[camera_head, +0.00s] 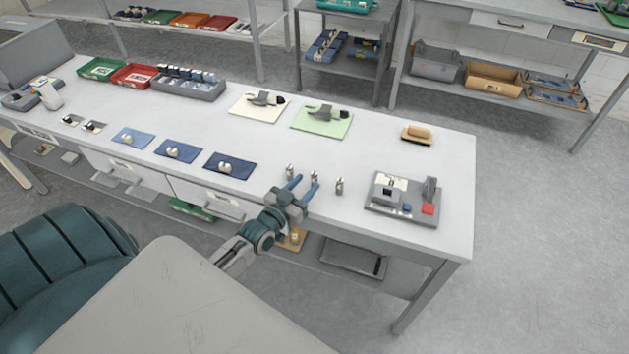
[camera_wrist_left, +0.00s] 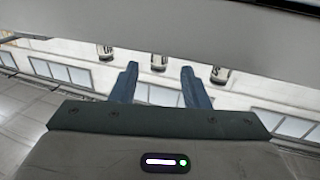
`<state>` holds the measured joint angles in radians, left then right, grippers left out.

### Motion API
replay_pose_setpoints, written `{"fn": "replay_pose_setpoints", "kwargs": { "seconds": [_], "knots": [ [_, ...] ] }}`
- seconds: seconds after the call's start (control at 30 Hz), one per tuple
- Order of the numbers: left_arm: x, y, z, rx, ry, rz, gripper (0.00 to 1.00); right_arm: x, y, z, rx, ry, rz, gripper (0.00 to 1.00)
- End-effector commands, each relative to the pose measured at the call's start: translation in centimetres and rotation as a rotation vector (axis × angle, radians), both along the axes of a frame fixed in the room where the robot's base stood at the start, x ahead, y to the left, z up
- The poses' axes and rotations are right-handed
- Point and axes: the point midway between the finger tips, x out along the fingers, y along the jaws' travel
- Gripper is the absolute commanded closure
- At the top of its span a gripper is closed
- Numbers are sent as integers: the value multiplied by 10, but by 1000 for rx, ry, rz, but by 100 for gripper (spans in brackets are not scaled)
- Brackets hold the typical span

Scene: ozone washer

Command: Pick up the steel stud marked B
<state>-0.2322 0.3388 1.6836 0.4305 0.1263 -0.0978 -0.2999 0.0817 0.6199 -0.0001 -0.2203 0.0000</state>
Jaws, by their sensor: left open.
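Three small steel studs stand upright in a row near the table's front edge: a left stud (camera_head: 290,171), a middle stud (camera_head: 314,176) and a right stud (camera_head: 339,186). In the left wrist view the left stud (camera_wrist_left: 105,53), middle stud (camera_wrist_left: 158,61) and right stud (camera_wrist_left: 219,75) carry dark marks on pale labels; I cannot tell which is B. My left gripper (camera_head: 304,182) is open and empty, its blue fingers pointing at the row from the front edge. In the wrist view the middle stud shows beyond and between the fingertips (camera_wrist_left: 160,68). My right gripper is not in view.
Blue mats (camera_head: 230,167) lie to the left. A green mat (camera_head: 322,121) and a cream mat (camera_head: 258,107) hold grey tools behind. A brush (camera_head: 417,133) lies back right. The tabletop behind the studs is clear.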

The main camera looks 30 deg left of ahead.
Motion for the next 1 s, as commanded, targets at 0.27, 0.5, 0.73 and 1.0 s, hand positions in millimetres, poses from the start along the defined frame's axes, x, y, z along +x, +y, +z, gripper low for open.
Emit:
{"fn": "replay_pose_setpoints", "kwargs": {
  "seconds": [0.27, 0.5, 0.73, 1.0],
  "knots": [
    [40, -2, -1, 0, -3, 0, 58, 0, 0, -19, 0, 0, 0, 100],
    [50, -2, 3, -1, 0, 0, 58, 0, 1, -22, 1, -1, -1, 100],
    [50, -2, 3, 0, 0, 0, 80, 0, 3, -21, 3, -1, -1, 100],
    [50, -2, 3, 0, 0, 0, 100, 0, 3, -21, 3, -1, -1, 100]
  ]
}}
